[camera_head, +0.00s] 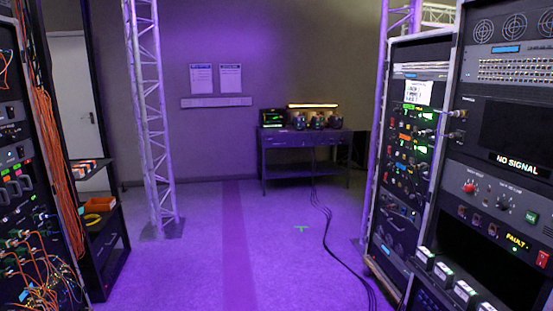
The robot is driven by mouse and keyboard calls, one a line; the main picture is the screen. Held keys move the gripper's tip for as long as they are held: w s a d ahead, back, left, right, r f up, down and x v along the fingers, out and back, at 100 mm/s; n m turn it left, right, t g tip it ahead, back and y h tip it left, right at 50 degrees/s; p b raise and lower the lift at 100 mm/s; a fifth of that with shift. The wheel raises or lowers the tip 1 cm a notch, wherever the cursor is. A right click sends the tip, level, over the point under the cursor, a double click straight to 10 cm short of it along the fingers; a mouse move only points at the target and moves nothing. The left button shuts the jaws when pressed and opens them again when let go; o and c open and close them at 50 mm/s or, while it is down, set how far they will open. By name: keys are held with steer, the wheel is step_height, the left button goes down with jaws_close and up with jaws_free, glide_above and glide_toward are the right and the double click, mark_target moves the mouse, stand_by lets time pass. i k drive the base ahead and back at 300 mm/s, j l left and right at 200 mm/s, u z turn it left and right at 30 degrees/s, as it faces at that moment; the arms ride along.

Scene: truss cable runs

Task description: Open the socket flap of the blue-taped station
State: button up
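I cannot make out a blue-taped station or a socket flap for certain in the head view. A lattice truss tower (150,110) stands left of centre on a floor plate, with no tape or flap I can make out on it. A second truss (383,110) is partly hidden behind the right-hand racks. The purple light makes blue tape hard to tell from other surfaces. My gripper is not in view.
Equipment racks (490,165) crowd the right, and a rack with orange cables (40,190) stands at the left. A dark shelf cart (108,255) is beside it. A table (300,140) stands at the back wall. Black cables (335,235) cross the floor; the middle floor (200,270) is clear.

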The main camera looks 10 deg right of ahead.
mark_target(419, 196)
steer(key=i+j+z, duration=0.2)
steer(key=i+z, duration=0.25)
steer(key=i+j+z, duration=0.9)
steer(key=k+l, duration=0.05)
